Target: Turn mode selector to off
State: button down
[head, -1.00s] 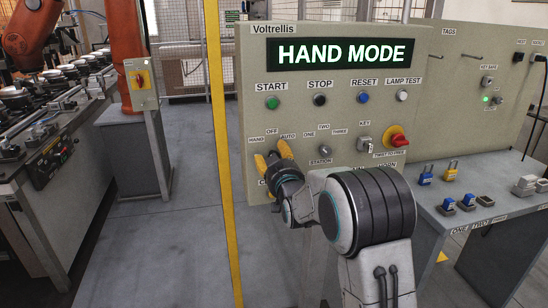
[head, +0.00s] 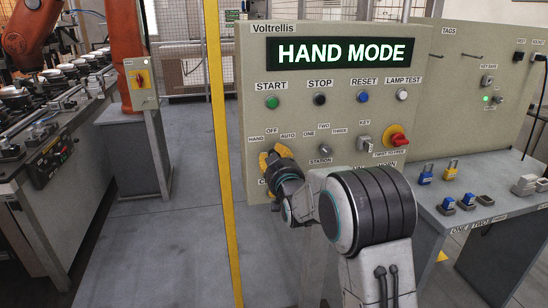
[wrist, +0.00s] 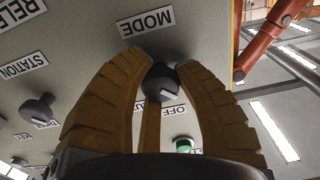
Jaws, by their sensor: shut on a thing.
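The panel's display (head: 340,52) reads HAND MODE. The mode selector (wrist: 162,82), a small dark knob, shows in the wrist view between my yellow fingers. My gripper (head: 272,156) is at the panel under the HAND, OFF and AUTO labels and is shut on the knob. In the wrist view my gripper (wrist: 160,75) has a fingertip on each side of it. In the head view my fingers hide the knob. The wrist picture is upside down, with the MODE label (wrist: 146,21) above the knob and the OFF label (wrist: 168,109) below it.
The station selector (head: 325,149) sits right of my gripper, with the key switch (head: 364,144) and red emergency stop (head: 398,141) beyond. The green start button (head: 272,102) is above. A yellow post (head: 221,150) stands left of the panel.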

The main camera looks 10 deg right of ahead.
jog(key=shift+f+m+b, duration=0.3)
jog(key=shift+b, duration=0.2)
jog(key=shift+f+m+b, duration=0.15)
jog(key=shift+m+b, duration=0.35)
jog(key=shift+b, duration=0.5)
jog(key=m+b, duration=0.2)
jog(key=b, duration=0.1)
jog(key=m+b, duration=0.4)
jog(key=m, duration=0.1)
jog(key=shift+b, duration=0.3)
jog(key=c, duration=1.3)
grip_release()
jog(key=shift+a, duration=0.1)
jog(key=o, duration=0.4)
jog(key=shift+r, duration=0.35)
jog(key=shift+o, duration=0.2)
